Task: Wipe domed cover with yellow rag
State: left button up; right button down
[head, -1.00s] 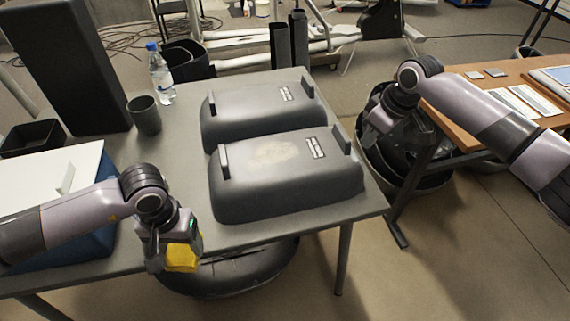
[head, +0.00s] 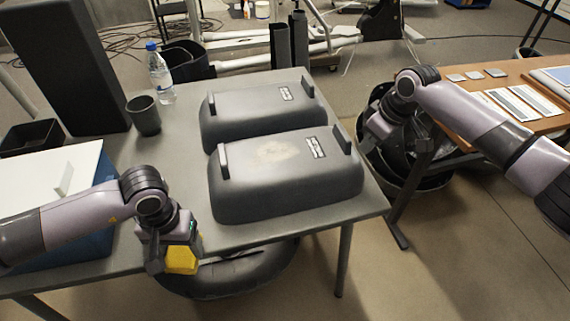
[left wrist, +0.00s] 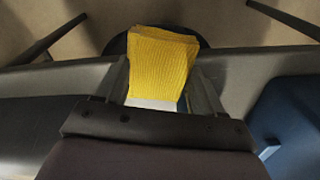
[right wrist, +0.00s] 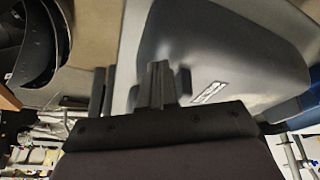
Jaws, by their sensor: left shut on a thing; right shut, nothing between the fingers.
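The near dark grey domed cover (head: 290,180) rests on the grey table, with a pale smudge (head: 279,153) on its top, a label and an upright tab at each end. A similar domed cover (head: 255,108) stands just behind it. My left gripper (head: 178,254) is shut on the folded yellow rag (head: 183,262), near the table's front edge, left of the near cover and apart from it. The rag also shows between the fingers in the left wrist view (left wrist: 162,60). My right gripper (right wrist: 155,85) is shut and empty, right of the covers; the near cover appears beyond it (right wrist: 250,50).
A grey cup (head: 144,116), a water bottle (head: 160,75) and a black tray (head: 30,136) stand at the table's left. A white-lidded blue box (head: 95,240) lies under my left arm. A wooden desk (head: 445,105) is at right. The table's right front corner is clear.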

pick_arm(q)
jog(key=shift+f+b, duration=0.3)
jog(key=shift+f, duration=0.05)
pick_arm(e)
jog(key=shift+f, duration=0.95)
pick_arm(q)
jog(key=shift+r, duration=0.1)
pick_arm(e)
jog(key=shift+r, duration=0.15)
pick_arm(q)
notch_tip(320, 180, up, 6)
jog(key=p, duration=0.6)
pick_arm(e)
notch_tip(320, 180, up, 6)
jog(key=shift+f, duration=0.1)
